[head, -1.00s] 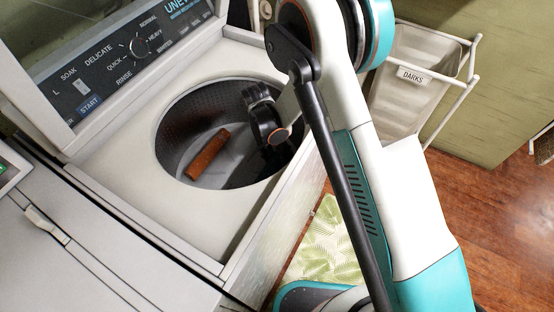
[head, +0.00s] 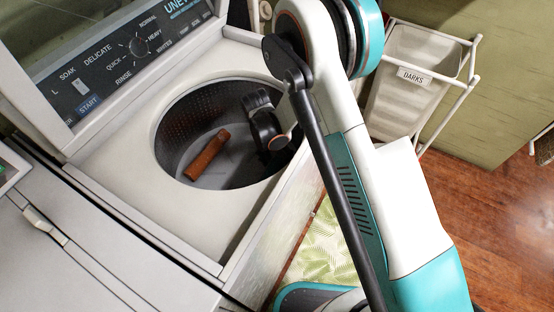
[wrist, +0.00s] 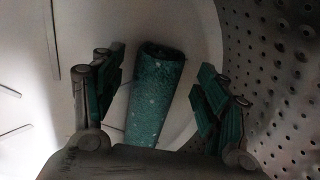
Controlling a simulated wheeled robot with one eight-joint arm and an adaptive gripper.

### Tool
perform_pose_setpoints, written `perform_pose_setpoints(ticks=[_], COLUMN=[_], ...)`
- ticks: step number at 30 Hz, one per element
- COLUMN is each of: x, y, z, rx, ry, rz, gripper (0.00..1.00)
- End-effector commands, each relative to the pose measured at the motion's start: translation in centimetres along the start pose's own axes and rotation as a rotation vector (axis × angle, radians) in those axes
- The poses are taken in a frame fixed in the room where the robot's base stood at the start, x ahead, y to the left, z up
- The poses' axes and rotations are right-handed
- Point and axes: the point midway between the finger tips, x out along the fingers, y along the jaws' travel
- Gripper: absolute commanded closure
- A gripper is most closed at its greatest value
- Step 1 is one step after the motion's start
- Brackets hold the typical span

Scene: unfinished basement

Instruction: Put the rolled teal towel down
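The rolled teal towel (wrist: 156,105) shows in the wrist view, lying on the pale drum floor with one round end facing away from me. My gripper (wrist: 160,78) is open, with one finger on each side of the towel and a visible gap on both sides. In the head view my gripper (head: 266,124) is down inside the washer drum (head: 188,120), at its right side. The teal towel does not show in the head view.
A reddish-brown roll (head: 207,155) lies in the drum, left of my gripper. The washer's rim (head: 120,165) surrounds the opening, and the control panel (head: 130,50) stands behind it. A hamper marked DARKS (head: 412,85) stands at the right.

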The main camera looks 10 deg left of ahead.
Motion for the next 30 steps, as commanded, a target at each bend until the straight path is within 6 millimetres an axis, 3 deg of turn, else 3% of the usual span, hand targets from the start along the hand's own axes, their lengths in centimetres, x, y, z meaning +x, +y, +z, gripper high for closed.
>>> perform_pose_setpoints(ticks=[11, 24, 30], x=[-0.8, -9.6, -12.3], y=[-0.2, -0.4, -0.3], z=[0.0, 0.0, 0.0], rx=[0.000, 0.000, 0.000], ry=[0.000, 0.000, 0.000], rz=[0.000, 0.000, 0.000], gripper=[0.32, 0.32, 0.32])
